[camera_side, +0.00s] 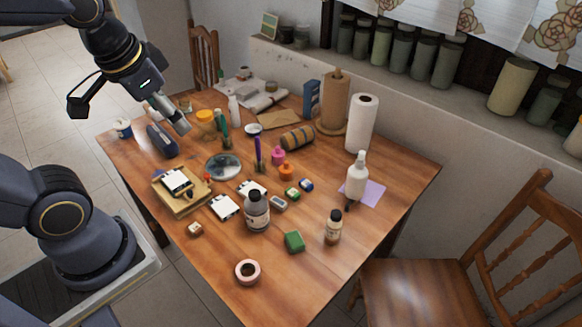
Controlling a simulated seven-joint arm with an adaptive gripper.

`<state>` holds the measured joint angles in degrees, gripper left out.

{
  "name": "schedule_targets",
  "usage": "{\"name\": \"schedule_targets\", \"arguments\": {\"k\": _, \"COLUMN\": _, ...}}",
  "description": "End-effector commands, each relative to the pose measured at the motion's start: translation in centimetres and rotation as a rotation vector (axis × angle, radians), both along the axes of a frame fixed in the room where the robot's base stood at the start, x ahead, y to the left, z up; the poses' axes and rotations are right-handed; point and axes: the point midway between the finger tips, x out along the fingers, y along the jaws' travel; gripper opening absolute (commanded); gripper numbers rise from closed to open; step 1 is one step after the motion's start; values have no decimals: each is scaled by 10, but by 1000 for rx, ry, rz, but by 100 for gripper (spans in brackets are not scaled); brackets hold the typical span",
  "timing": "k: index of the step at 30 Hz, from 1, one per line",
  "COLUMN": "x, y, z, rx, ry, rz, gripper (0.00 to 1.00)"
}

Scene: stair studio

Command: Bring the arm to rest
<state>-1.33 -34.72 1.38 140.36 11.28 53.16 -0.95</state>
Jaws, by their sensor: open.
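My gripper (180,121) is above the back left part of the wooden table (200,262), pointing down and to the right. It is open, and I see nothing between its fingers. The fingertips look small and dark from this side. My gripper appears near a dark blue case (161,140) and an orange-lidded jar (206,121), but I cannot tell how high above them it is.
A chair (470,260) stands at right. The table's front left area is fairly clear.

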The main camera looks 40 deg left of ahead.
Motion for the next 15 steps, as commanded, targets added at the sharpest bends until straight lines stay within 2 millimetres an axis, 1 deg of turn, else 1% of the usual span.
{"name": "schedule_targets", "arguments": {"k": 1, "x": -4, "y": -16, "z": 4, "rx": -58, "ry": -51, "rz": -8, "gripper": 81}}
{"name": "schedule_targets", "arguments": {"k": 3, "x": -8, "y": -32, "z": 7, "rx": -120, "ry": -95, "rz": -13, "gripper": 81}}
{"name": "schedule_targets", "arguments": {"k": 5, "x": -10, "y": -40, "z": 9, "rx": -151, "ry": -116, "rz": -17, "gripper": 81}}
{"name": "schedule_targets", "arguments": {"k": 8, "x": -11, "y": -44, "z": 10, "rx": -172, "ry": -126, "rz": -18, "gripper": 81}}
{"name": "schedule_targets", "arguments": {"k": 15, "x": -10, "y": -44, "z": 10, "rx": -171, "ry": -124, "rz": -16, "gripper": 81}}
